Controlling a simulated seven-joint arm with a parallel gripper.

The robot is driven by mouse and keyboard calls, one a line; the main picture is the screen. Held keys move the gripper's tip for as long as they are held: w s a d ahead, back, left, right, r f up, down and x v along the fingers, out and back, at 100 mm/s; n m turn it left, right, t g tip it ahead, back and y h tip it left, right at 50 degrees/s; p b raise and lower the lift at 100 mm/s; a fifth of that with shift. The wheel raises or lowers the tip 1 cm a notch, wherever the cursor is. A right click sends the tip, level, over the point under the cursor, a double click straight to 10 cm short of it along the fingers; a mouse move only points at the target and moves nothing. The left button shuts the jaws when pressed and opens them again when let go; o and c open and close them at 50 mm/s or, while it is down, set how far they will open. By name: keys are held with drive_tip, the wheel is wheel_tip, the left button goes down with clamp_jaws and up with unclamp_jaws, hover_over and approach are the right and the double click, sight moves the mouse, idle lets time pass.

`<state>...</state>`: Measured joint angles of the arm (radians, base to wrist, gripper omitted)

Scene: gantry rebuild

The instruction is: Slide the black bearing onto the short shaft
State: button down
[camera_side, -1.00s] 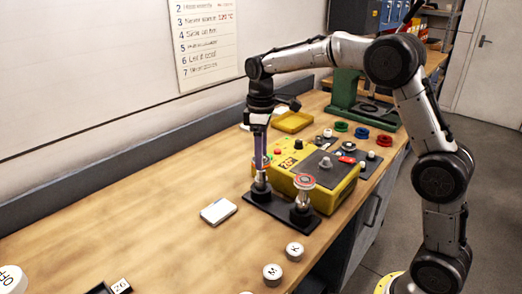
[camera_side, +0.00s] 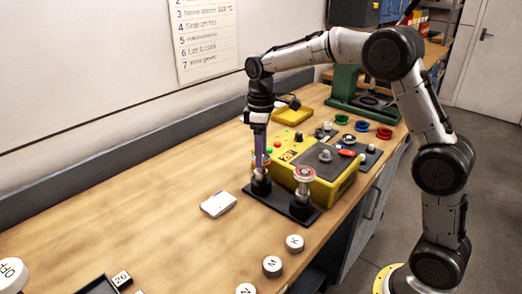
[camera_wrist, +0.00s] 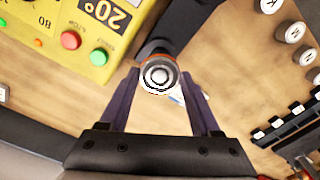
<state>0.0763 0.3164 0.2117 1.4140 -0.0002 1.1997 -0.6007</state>
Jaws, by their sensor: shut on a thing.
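A dark stand plate (camera_side: 283,203) on the bench carries two upright shafts on black feet. My gripper (camera_side: 261,160) points down over the left shaft (camera_side: 260,175), its purple fingers shut on the black bearing. In the wrist view, my gripper (camera_wrist: 158,85) has the bearing (camera_wrist: 158,62) between its fingertips, a dark ring with an orange-brown edge. The bright round shaft end (camera_wrist: 159,75) shows inside the ring, so the bearing appears around or right over the shaft top. How far down it sits is hidden. The right shaft (camera_side: 303,192) bears a red-rimmed ring (camera_side: 304,174).
A yellow control box (camera_side: 330,187) stands close behind the stand. A white block (camera_side: 218,204) lies to its left, and lettered round caps (camera_side: 272,265) lie in front. Coloured rings (camera_side: 362,126) and a yellow tray (camera_side: 292,115) are farther back. The left bench is mostly clear.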

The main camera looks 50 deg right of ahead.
unclamp_jaws()
drive_tip(key=shift+r, duration=0.1)
drive_tip(key=shift+r, duration=6.85)
